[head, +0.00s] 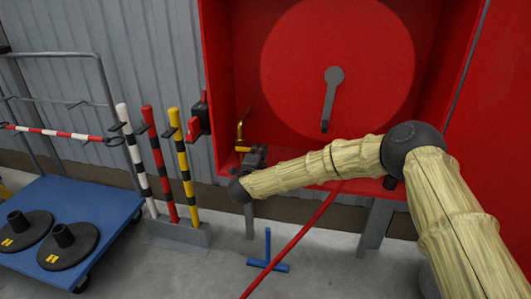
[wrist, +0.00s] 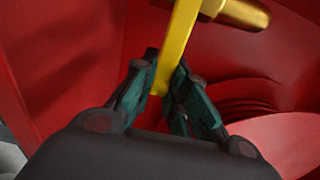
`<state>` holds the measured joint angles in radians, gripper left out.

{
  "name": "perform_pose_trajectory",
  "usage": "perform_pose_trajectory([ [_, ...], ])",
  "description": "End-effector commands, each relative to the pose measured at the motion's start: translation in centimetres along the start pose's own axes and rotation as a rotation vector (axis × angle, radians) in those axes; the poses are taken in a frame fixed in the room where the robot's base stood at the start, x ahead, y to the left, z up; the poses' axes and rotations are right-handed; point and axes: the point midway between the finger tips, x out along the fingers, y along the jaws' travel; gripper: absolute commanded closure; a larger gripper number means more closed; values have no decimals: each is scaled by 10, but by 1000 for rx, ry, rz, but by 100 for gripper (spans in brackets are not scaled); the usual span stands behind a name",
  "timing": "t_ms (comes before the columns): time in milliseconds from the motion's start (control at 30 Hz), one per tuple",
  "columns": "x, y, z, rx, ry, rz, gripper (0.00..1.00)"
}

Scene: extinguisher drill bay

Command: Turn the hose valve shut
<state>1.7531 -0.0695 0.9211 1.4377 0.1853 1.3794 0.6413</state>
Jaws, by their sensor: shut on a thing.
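The hose valve is a brass fitting (head: 241,130) inside the left part of the red hose cabinet, and its brass end also shows at the top right of the wrist view (wrist: 240,12). Its yellow lever (wrist: 178,45) runs down from the top of the wrist view to between my fingers; in the head view a short yellow piece of it (head: 243,149) shows beside my gripper. My gripper (wrist: 165,92) is shut on the lower end of the lever. In the head view my gripper (head: 257,156) is small and partly hidden by my wrist.
The red cabinet (head: 233,60) surrounds the valve, with a large red reel disc (head: 300,70) to the right. A red hose (head: 305,228) hangs down to the floor. Striped poles (head: 183,165) and a blue cart (head: 90,202) stand left. A blue T-shaped tool (head: 267,264) is below.

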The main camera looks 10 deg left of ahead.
Motion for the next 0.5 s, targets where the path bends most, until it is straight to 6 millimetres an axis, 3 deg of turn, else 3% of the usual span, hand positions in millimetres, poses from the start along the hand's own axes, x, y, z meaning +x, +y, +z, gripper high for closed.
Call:
perform_pose_trajectory([
  [233,0,1,0,1,0,2,100],
  [267,0,1,0,1,0,2,84],
  [367,0,1,-1,1,0,2,65],
  [500,0,1,-1,1,1,1,62],
])
